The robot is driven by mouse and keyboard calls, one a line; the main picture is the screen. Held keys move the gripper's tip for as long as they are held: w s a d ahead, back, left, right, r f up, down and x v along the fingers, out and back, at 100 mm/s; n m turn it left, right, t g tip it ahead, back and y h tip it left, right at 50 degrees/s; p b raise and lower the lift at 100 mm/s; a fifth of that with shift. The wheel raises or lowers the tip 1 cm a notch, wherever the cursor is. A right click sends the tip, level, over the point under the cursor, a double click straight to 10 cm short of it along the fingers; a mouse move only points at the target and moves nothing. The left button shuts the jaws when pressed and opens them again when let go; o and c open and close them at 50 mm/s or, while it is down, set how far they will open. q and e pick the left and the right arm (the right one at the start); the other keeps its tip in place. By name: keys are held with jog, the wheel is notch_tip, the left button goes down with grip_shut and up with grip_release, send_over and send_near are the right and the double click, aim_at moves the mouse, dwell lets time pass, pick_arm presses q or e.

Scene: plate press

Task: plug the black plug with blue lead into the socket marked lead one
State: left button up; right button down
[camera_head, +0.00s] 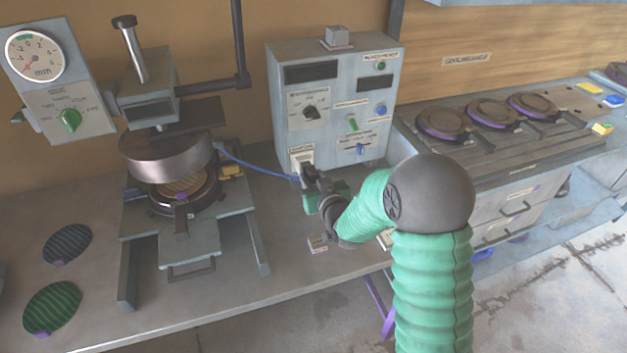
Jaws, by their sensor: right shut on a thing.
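My right gripper (311,180) is shut at the lower left front of the grey control box (333,132). The blue lead (262,170) runs from the press to the gripper's tip, where the black plug is held; the plug itself is mostly hidden by the dark fingers. A pale socket plate (303,157) with a small label shows on the box just above the fingertips. The gripper is very close to the plate; I cannot tell whether the plug touches or enters a socket. The label is too small to read. My left gripper is not in view.
The press (168,158) with its round plates stands left of the box. A dial gauge (36,54) is at the far left. Two dark discs (52,306) lie on the bench. A counter with round plates (443,122) stands at right. The bench front is mostly clear.

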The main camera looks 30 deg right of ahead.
jog(key=shift+x, duration=1)
jog(key=c, duration=0.9)
grip_release()
jog(key=shift+a, duration=0.1)
